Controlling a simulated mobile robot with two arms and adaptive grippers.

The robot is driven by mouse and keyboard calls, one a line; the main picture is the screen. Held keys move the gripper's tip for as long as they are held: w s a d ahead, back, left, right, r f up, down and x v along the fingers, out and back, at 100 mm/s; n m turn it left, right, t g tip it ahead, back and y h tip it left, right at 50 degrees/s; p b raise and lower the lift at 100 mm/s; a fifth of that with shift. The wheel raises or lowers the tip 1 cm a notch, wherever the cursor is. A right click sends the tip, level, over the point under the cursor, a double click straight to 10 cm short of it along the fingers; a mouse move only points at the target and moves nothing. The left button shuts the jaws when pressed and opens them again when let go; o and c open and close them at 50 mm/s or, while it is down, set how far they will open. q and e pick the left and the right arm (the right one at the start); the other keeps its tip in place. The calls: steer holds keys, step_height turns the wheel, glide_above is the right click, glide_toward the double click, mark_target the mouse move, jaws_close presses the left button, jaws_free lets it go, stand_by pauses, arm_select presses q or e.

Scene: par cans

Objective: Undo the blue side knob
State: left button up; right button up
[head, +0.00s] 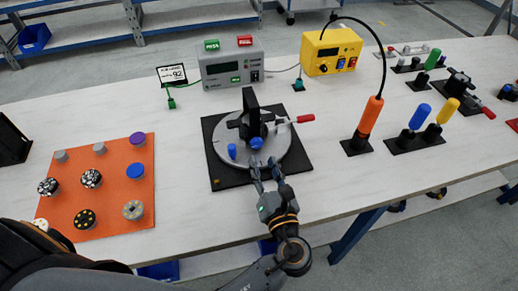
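A grey round fixture (219,146) sits on a black square plate (230,180) in the middle of the table. A black upright bracket (250,103) stands on it. A round blue knob (256,143) is on the near side of the bracket, and a small upright blue peg (232,151) stands to its left. I take the round one to be the side knob. Nothing shows between the fingers. Whether they touch the knob is unclear.
A red-handled lever (304,119) sticks out right of the bracket. An orange mat (115,170) with several knobs lies left. A corded orange-handled tool (369,118) and blue and yellow handles (419,116) stand right. Grey (231,70) and yellow (330,50) boxes stand behind.

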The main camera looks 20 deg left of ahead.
mark_target(257, 146)
arm_select(q)
steer(key=x, duration=0.4)
steer(key=shift+w+a, duration=0.3)
steer(key=shift+w, duration=0.1)
steer(key=c, duration=0.7)
jaws_close()
arm_select(e)
steer(key=shift+w+a+r, duration=0.15)
steer(key=shift+w+a, duration=0.25)
steer(key=shift+w, duration=0.3)
